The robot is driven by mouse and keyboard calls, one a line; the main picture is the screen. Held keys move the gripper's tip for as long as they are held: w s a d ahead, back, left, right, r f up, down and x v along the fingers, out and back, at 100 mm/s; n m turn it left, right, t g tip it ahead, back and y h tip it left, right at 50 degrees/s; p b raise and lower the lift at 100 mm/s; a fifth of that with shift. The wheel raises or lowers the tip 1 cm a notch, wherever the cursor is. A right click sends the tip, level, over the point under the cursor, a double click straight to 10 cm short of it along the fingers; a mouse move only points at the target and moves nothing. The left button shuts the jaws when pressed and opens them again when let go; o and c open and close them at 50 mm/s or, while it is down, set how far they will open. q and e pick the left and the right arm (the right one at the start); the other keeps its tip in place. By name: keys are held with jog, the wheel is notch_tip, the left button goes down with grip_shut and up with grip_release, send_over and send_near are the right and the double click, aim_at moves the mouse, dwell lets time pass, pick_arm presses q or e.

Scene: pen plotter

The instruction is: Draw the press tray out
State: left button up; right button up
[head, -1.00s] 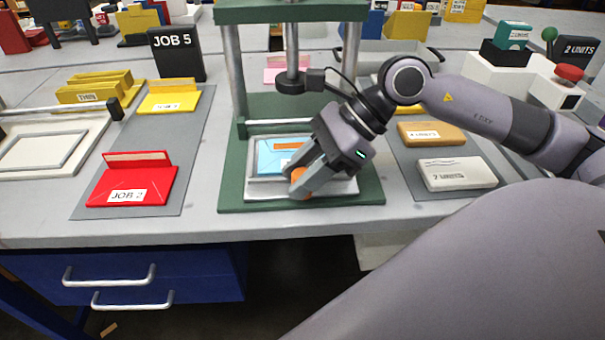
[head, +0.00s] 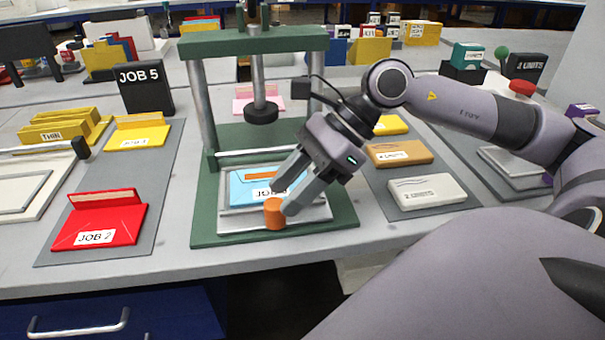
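The press tray (head: 318,213) is a light grey tray on the green base of the press (head: 345,219). It sits between the posts and towards the front of the base. A blue envelope with a partly hidden job label (head: 240,190) lies in it. An orange knob (head: 275,214) stands at the tray's front edge. My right gripper (head: 281,198) reaches in from the right with its fingers apart. Its fingertips are right at the knob, and one overlaps the knob's upper right edge. I cannot tell whether they touch it. My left gripper is out of view.
The press's black round ram (head: 261,112) hangs above the tray's back. A red JOB 2 envelope (head: 98,222) and a yellow one (head: 137,132) lie on the left mat. Tan (head: 399,153) and white (head: 427,192) packets lie on the right. The bench front is clear.

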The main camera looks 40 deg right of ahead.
jog(key=shift+b+v, duration=0.6)
jog(key=shift+v, duration=0.55)
jog(key=shift+s+d, duration=0.1)
jog(key=shift+d, duration=0.15)
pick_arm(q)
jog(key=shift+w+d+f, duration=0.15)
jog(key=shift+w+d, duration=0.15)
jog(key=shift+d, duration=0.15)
pick_arm(e)
jog(key=shift+r, duration=0.35)
